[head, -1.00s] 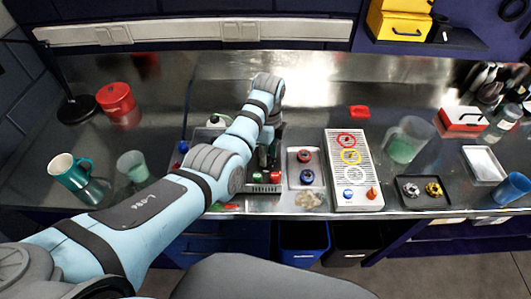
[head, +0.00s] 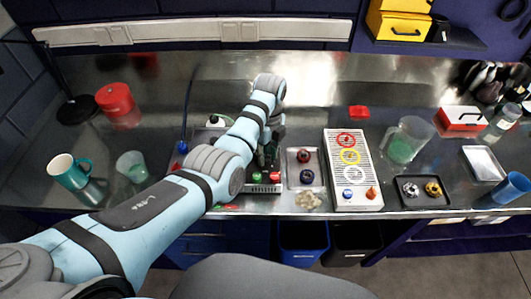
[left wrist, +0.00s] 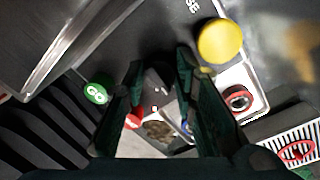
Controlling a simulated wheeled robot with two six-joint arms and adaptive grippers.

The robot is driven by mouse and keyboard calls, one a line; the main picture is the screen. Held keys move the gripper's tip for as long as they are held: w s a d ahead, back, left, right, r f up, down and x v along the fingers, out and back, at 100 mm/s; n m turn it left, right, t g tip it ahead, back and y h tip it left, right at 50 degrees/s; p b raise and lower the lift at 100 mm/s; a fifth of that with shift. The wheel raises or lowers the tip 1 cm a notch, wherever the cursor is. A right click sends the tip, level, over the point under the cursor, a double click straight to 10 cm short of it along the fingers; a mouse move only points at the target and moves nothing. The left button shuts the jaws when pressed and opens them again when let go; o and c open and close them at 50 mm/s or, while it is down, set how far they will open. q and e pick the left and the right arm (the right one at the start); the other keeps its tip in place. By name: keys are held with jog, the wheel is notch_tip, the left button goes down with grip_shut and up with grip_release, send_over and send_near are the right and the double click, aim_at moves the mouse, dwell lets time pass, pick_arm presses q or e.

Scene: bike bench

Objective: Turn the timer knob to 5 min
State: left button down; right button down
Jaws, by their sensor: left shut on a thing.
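The timer knob (left wrist: 160,76) is a dark grey piece between the fingers in the left wrist view, with a small white mark near it. My left gripper (left wrist: 158,92) has its dark green fingers on both sides of this knob and is shut on it. In the head view my left gripper (head: 267,157) points down at the bench device, and my own arm hides the knob and most of the panel. The dial's numbers cannot be read. My right gripper is in neither view.
A green button (left wrist: 95,93), a red button (left wrist: 133,121) and a yellow button (left wrist: 220,40) surround the gripper. A tray (head: 293,179) with two round parts and a white ribbed panel (head: 368,180) stand to the right. A teal mug (head: 68,172) stands at left.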

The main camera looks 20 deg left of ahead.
aim_at(267, 156)
pick_arm(q)
jog(key=c, duration=1.3)
grip_release()
jog(key=shift+r, duration=0.2)
jog(key=shift+f, duration=0.1)
jog(key=r, duration=0.8)
jog(key=shift+w+d, duration=0.15)
jog(key=shift+w, duration=0.05)
